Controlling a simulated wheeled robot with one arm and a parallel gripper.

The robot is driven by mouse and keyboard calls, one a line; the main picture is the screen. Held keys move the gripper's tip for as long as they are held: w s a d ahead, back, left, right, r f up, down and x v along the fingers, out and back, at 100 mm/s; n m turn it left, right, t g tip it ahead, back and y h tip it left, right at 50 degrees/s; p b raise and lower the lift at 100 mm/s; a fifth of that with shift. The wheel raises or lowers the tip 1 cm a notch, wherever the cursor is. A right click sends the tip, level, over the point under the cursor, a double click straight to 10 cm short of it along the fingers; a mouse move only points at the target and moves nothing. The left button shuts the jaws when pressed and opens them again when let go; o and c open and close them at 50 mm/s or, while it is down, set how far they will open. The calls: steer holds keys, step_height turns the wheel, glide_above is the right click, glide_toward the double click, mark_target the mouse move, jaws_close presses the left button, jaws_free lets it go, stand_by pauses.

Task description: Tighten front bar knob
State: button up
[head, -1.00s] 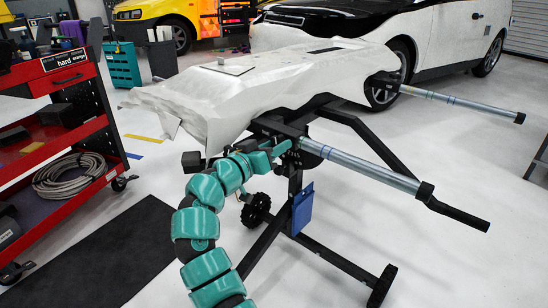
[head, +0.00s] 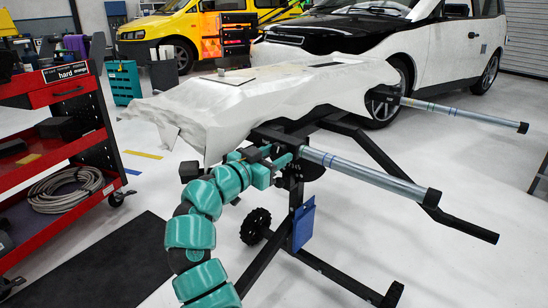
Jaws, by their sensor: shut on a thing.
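The front bar (head: 365,174) is the nearer silver tube with a black end, sticking out to the right from the stand (head: 297,195). My gripper (head: 283,160), teal and black, is at the left end of this bar, beside the bar's mount. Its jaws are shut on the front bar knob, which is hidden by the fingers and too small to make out. A white-wrapped panel (head: 235,100) lies on the stand above and behind my gripper.
A second silver bar (head: 455,112) sticks out farther back. A blue pouch (head: 303,224) hangs on the stand. A red tool cart (head: 60,150) stands at left, and a white and black car (head: 400,50) behind. The floor at front right is mostly clear.

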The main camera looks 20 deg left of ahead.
steer(key=o, duration=1)
steer(key=p+v, duration=0.7)
steer(key=v, duration=1)
steer(key=shift+s+f, duration=0.1)
steer(key=shift+s, duration=0.15)
